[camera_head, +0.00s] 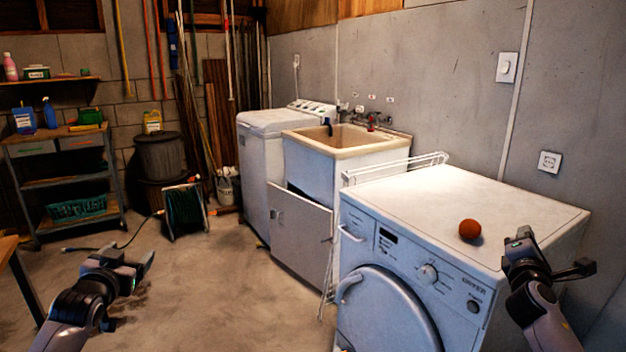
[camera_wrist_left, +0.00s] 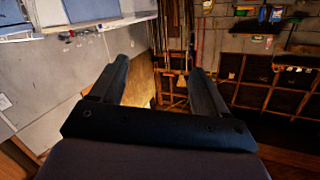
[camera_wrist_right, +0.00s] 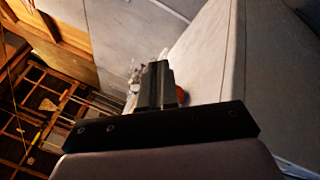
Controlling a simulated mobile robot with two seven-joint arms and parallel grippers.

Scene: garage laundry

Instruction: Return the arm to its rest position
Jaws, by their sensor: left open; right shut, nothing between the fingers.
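My left gripper (camera_head: 130,265) is at the lower left in the head view, over the open floor and apart from any object. Its two fingers stand apart with nothing between them in the left wrist view (camera_wrist_left: 165,85). My right gripper (camera_head: 523,240) is at the right in the head view, by the right front edge of the white dryer (camera_head: 430,205). Its fingers are together and empty in the right wrist view (camera_wrist_right: 156,85). An orange-brown ball (camera_head: 470,229) sits on the dryer top, left of the right gripper. It is mostly hidden behind the fingers in the right wrist view (camera_wrist_right: 181,95).
A sink cabinet (camera_head: 300,230) with its door ajar and a white washer (camera_head: 255,170) stand left of the dryer. A white wire rack (camera_head: 395,168) is at the dryer's back left. A shelf cart (camera_head: 65,180) and hose reel (camera_head: 185,210) stand farther back. Floor between is clear.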

